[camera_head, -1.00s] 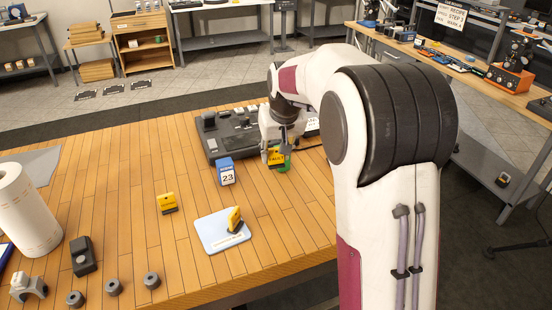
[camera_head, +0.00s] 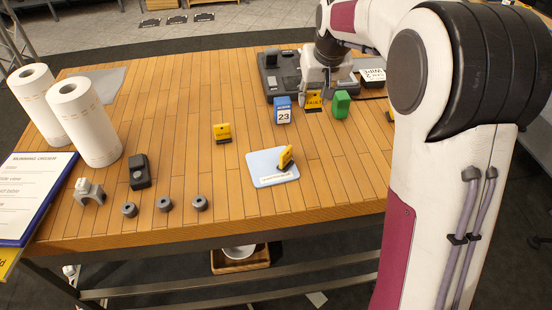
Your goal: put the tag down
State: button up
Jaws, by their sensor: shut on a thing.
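My gripper (camera_head: 317,88) is shut on a yellow tag (camera_head: 314,100) with dark lettering. It holds the tag upright in front of the dark grey device at the back of the wooden table. I cannot tell whether the tag's base touches the table. A second yellow tag (camera_head: 223,131) stands on a dark base on the bare planks to the left. A third yellow tag (camera_head: 286,154) stands tilted on the pale blue mat (camera_head: 265,176) nearer the front. My gripper's fingertips are partly hidden by the tag and are small in this view.
A blue and white block marked 23 (camera_head: 282,111) stands left of the held tag, and a green block (camera_head: 341,104) right of it. The grey device (camera_head: 276,82) lies behind. Paper rolls (camera_head: 84,122), a black object (camera_head: 139,171) and grey rings (camera_head: 164,203) occupy the left side.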

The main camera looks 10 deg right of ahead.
jog(key=s+a+n+y, duration=0.1)
jog(key=s+a+n, duration=0.1)
jog(key=a, duration=0.4)
jog(key=s+a+n, duration=0.2)
jog(key=a, duration=0.5)
jog(key=shift+s+n+g+y, duration=0.3)
jog(key=shift+s+y, duration=0.1)
send_over(263, 152)
jog(key=s, duration=0.2)
jog(key=shift+w+d+f, duration=0.1)
jog(key=shift+d+f, duration=0.1)
jog(key=shift+f, duration=1.35)
jog(key=shift+w+d+f, duration=0.1)
jog(key=shift+d+f, duration=0.05)
jog(key=shift+f, duration=1.4)
jog(key=shift+f, duration=1.85)
jog(key=shift+f, duration=0.15)
